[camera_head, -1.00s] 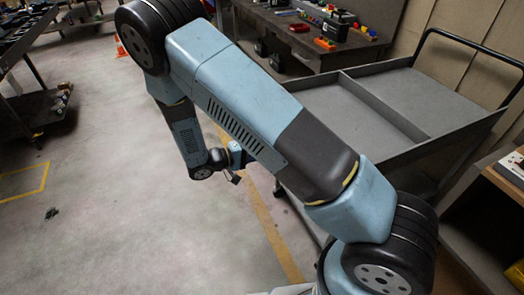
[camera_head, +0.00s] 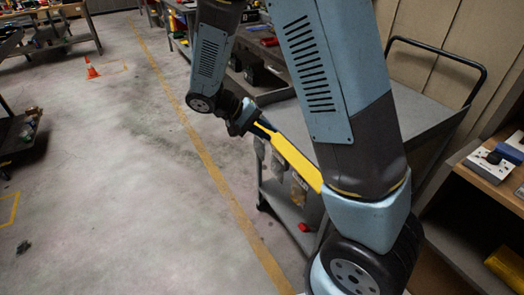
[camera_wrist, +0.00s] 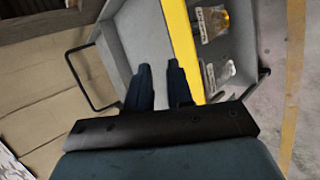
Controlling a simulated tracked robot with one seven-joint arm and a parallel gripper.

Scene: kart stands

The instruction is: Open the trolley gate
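The grey trolley (camera_head: 416,100) stands to the right in the head view, with a black push handle (camera_head: 440,50), partly hidden behind my arm. A yellow bar, apparently its gate (camera_head: 297,160), runs along its near side above a lower shelf. My gripper (camera_head: 262,122) is at the bar's far end in the head view. In the wrist view my two dark fingers (camera_wrist: 160,66) are apart, with grey trolley surface visible between them. The yellow gate (camera_wrist: 183,40) passes by the right finger; I cannot tell whether they touch. Nothing shows between the fingers.
Clear pouches (camera_head: 299,188) hang on the trolley's side, and a small red item (camera_head: 304,227) lies on its lower shelf. A wooden shelf (camera_head: 490,182) stands at the right. Open floor lies left, with an orange cone (camera_head: 91,70) far off.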

